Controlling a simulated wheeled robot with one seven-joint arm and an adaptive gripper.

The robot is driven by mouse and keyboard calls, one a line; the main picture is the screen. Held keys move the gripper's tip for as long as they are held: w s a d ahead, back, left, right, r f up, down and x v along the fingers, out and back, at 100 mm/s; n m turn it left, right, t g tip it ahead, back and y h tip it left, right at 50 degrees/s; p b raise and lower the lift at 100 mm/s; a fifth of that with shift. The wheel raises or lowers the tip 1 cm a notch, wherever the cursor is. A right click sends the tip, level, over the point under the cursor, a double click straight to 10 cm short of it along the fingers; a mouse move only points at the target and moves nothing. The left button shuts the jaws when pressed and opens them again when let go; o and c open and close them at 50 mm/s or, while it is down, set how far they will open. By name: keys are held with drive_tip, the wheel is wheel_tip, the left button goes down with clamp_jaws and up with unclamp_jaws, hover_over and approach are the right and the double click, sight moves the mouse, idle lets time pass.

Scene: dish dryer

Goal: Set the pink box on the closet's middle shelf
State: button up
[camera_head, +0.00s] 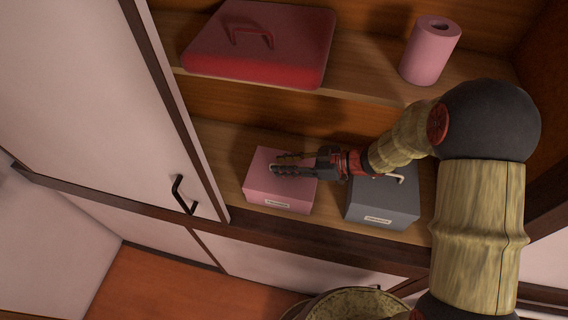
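The pink box (280,195) sits on the lower of the two visible closet shelves (229,146), near its front edge, with a small white label on its front. My gripper (274,164) reaches in from the right and lies over the box's top. Its two dark fingers show a narrow gap between them. They cover the middle of the lid, so any handle there is hidden, and I cannot tell whether they grasp anything. The upper visible shelf (360,84) holds other things.
A grey box (383,205) with a pale handle stands just right of the pink box, under my forearm. A red case (262,45) and a pink roll (430,50) stand on the upper shelf, with free room between them. A white door (90,90) with a black handle is at left.

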drive_tip(key=shift+r, duration=0.25)
drive_tip(key=p+v, duration=0.1)
drive_tip(key=v, duration=1.1)
drive_tip(key=shift+r, duration=0.25)
drive_tip(key=shift+s, duration=0.1)
